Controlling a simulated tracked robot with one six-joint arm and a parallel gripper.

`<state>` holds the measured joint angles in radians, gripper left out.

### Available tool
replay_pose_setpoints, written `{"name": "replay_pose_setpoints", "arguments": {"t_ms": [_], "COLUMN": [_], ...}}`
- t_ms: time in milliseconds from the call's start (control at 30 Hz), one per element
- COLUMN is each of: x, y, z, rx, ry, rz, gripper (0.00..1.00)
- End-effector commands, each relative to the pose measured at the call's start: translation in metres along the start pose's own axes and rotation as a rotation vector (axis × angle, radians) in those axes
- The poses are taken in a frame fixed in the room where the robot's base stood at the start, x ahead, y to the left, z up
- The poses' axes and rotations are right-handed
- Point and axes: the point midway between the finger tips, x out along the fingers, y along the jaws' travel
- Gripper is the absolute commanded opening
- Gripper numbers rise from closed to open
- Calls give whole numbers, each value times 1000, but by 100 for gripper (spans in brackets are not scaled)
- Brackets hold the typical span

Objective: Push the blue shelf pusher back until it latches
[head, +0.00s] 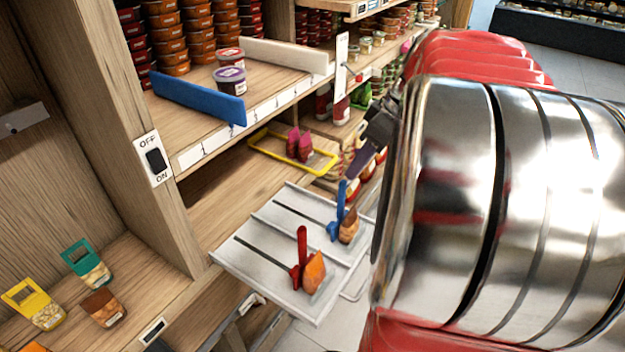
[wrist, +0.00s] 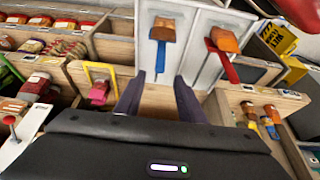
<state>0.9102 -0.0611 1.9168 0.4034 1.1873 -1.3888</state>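The blue shelf pusher (head: 338,212) stands on a pale two-lane tray (head: 250,262), with a brown-orange packet (head: 349,227) at its front. A red pusher (head: 301,262) with an orange packet (head: 314,272) stands in the neighbouring lane. In the wrist view the blue pusher (wrist: 160,60) lies beyond my gripper (wrist: 157,85), roughly in line with the gap between the fingers. The two dark fingers are apart with nothing between them, and no contact with the pusher shows. In the head view my large metal arm hides most of the gripper.
A yellow frame (head: 292,150) with pink items stands behind the tray. A long blue divider (head: 199,98) and tubs (head: 230,80) are on the shelf above. An OFF/ON switch (head: 154,159) is on the upright at left. Small packets (head: 86,263) stand at lower left.

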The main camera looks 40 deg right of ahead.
Motion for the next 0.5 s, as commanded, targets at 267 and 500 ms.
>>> {"name": "replay_pose_setpoints", "arguments": {"t_ms": [267, 500], "x": [8, 38], "y": [-1, -1], "z": [0, 0], "rx": [0, 1], "ry": [-1, -2], "rz": [-2, -4], "gripper": [36, 36]}}
